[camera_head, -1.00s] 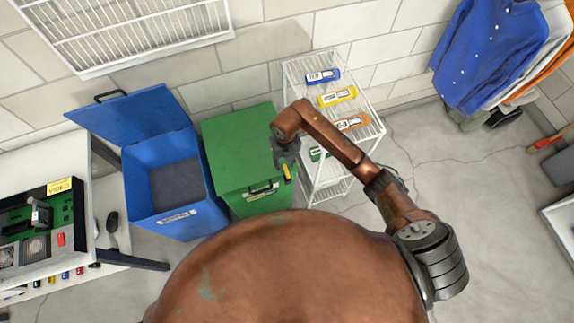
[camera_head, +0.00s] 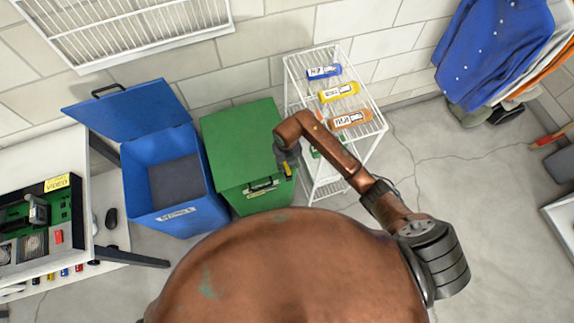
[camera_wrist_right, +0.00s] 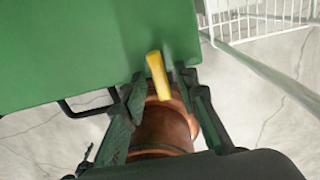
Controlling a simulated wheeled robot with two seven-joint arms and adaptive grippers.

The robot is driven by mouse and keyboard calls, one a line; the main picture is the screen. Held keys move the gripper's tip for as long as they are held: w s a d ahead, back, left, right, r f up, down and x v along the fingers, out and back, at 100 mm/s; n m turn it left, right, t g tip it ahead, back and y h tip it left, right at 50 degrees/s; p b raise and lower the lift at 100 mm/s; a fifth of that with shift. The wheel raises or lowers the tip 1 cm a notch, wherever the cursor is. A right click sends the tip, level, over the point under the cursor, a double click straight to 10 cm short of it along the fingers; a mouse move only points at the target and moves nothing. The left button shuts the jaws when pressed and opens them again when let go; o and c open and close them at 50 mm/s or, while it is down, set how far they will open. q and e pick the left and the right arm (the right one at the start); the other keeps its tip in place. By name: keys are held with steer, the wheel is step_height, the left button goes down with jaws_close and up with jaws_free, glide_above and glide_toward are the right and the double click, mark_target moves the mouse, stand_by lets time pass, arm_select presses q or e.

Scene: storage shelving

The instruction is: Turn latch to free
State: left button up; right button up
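The yellow latch (camera_head: 287,169) sits at the front right edge of the closed green bin (camera_head: 240,145). My right gripper (camera_head: 288,160) hangs over that front right corner, right at the latch. In the right wrist view the latch (camera_wrist_right: 158,76) is an upright yellow bar between the two dark fingers of my right gripper (camera_wrist_right: 163,85). The fingers are apart, with a gap beside the latch; any touch is hard to tell. The latch's lower end and mount are hidden. My left gripper is not in view.
The blue bin (camera_head: 172,200) stands open at left of the green bin, which has a black front handle (camera_head: 262,187). A white wire shelf (camera_head: 368,130) with several coloured bottles is close on the right. A workbench (camera_head: 90,225) is at far left.

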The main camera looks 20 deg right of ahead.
jaws_close()
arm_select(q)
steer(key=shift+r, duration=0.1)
arm_select(e)
steer(key=shift+n, duration=0.4)
steer(key=shift+a+n, duration=0.1)
steer(key=shift+n, duration=0.9)
steer(key=n, duration=0.4)
steer(key=shift+s+a, duration=0.1)
steer(key=shift+a, duration=0.25)
steer(key=n, duration=0.2)
steer(key=n+b, duration=0.1)
steer(key=n, duration=0.1)
steer(key=n+b, duration=0.1)
steer(key=shift+s+a+n, duration=0.3)
steer(key=shift+s+n, duration=0.05)
steer(key=shift+n, duration=0.05)
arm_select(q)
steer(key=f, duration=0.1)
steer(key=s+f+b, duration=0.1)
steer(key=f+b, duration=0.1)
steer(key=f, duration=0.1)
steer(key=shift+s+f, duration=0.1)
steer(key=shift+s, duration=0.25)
arm_select(e)
steer(key=n, duration=0.5)
steer(key=shift+s+a, duration=0.15)
steer(key=shift+s, duration=0.25)
steer(key=shift+n, duration=0.3)
